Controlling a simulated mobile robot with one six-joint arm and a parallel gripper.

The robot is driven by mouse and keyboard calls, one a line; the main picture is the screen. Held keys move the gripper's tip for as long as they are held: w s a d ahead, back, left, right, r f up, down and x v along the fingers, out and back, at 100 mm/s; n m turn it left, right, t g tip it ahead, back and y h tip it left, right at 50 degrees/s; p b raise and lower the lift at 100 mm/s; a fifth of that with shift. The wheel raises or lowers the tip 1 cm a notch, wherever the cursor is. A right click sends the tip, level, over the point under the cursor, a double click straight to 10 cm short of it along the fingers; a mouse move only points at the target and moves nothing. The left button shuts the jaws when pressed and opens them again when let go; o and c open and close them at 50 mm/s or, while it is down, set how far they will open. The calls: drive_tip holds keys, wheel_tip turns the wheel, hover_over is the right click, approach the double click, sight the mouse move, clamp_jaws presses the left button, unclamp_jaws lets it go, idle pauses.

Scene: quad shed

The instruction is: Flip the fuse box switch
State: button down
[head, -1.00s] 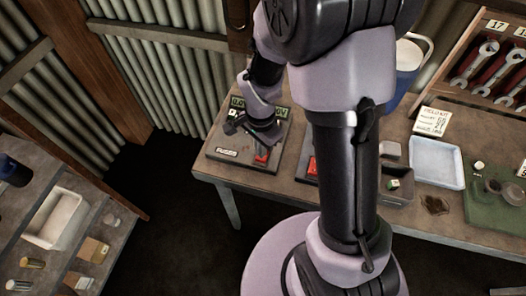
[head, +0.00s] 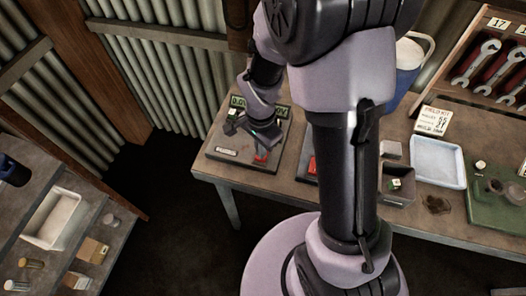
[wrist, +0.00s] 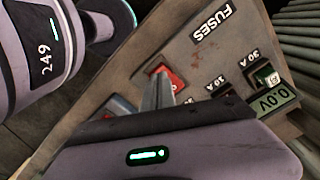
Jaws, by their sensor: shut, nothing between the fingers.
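The fuse box (head: 222,139) is a grey panel at the left end of the workbench. It also shows in the wrist view (wrist: 190,52), with a FUSES label, several fuse slots and a 0.0V display (wrist: 270,104). Its red switch (wrist: 171,78) sits near the panel's edge; in the head view the switch (head: 261,157) is partly covered. My gripper (wrist: 160,82) is shut and empty, its fingertips at the red switch and overlapping it in the wrist view. I cannot tell whether they touch it. My gripper also shows in the head view (head: 263,151).
A fuse with a green and white top (wrist: 267,76) sits in a slot beside the display. Another red part (head: 312,166) shows beside my arm. A shelf with a white bin (head: 55,219) stands left.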

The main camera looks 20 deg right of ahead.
drive_tip(key=shift+f+b, duration=0.65)
drive_tip(key=shift+f, duration=0.1)
drive_tip(key=shift+r, duration=0.1)
wheel_tip(320, 180, up, 7)
drive_tip(key=p, duration=0.5)
idle(0.3)
drive_tip(key=s+a+r+n+t+y+b, duration=0.1)
drive_tip(key=s+a+r+n+t+b, duration=0.1)
drive_tip(key=s+r+n+t+b, duration=0.1)
drive_tip(key=s+a+r+n+t+y+b, duration=0.1)
drive_tip(key=s+a+r+n+t+b, duration=0.1)
drive_tip(key=s+r+n+b, duration=0.3)
drive_tip(key=s+r+b, duration=0.2)
drive_tip(key=s+b, duration=0.1)
drive_tip(key=s, duration=0.1)
drive_tip(key=shift+s+r+n+t+b, duration=0.25)
drive_tip(key=shift+s+n+t+b, duration=0.05)
drive_tip(key=shift+s+n+t, duration=0.1)
